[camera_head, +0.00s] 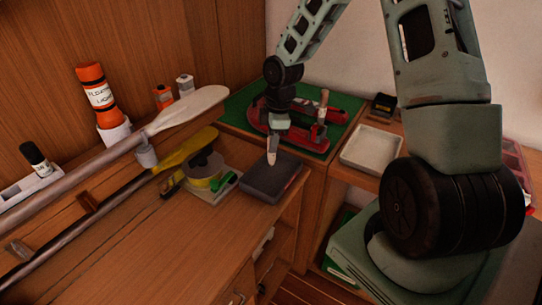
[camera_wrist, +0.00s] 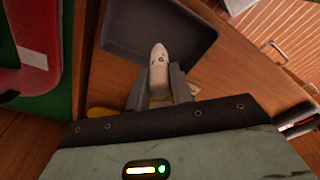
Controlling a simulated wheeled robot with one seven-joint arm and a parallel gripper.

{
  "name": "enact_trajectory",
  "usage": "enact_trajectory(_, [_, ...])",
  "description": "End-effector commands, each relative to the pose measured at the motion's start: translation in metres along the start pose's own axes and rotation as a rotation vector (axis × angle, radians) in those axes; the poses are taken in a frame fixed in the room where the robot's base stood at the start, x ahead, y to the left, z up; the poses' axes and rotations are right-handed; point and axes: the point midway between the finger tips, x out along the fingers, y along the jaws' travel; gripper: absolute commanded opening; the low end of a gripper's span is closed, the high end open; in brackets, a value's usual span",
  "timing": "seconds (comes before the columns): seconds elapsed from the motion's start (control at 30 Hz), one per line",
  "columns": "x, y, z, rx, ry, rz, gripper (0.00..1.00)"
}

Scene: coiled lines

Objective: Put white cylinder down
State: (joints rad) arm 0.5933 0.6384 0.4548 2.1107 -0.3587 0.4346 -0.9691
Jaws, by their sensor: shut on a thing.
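The white cylinder (camera_wrist: 158,62), pale with a tapered end, is held between the two fingers of my gripper (camera_wrist: 160,86). In the head view the white cylinder (camera_head: 272,157) sticks down below my gripper (camera_head: 277,135), its narrow end low. It appears over or just behind the dark grey tray (camera_head: 270,184) on the wooden top. In the wrist view the same tray (camera_wrist: 190,42) lies beyond the cylinder's tip. I cannot tell whether the tip touches anything. The held end is hidden by the fingers.
A red horseshoe-shaped thing (camera_head: 254,116) lies on a green mat (camera_head: 236,105) behind. A white tray (camera_head: 371,150) stands to the right. The wooden top's front left (camera_head: 150,240) is clear.

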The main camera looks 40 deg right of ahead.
Motion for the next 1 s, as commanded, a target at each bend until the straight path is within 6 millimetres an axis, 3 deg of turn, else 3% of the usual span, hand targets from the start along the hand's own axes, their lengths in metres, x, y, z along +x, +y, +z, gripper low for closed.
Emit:
enact_trajectory(0.43, [0.046,-0.001,0.005,-0.001,-0.001,-0.002,0.0])
enact_trajectory(0.8, [0.052,0.0,0.006,0.0,0.0,0.001,0.0])
enact_trajectory(0.83, [0.051,0.0,0.006,0.0,0.0,0.001,0.28])
enact_trajectory(0.9, [0.051,0.0,0.006,0.0,0.0,0.001,0.44])
enact_trajectory(1.0, [0.051,0.0,0.006,0.0,0.0,0.001,0.44])
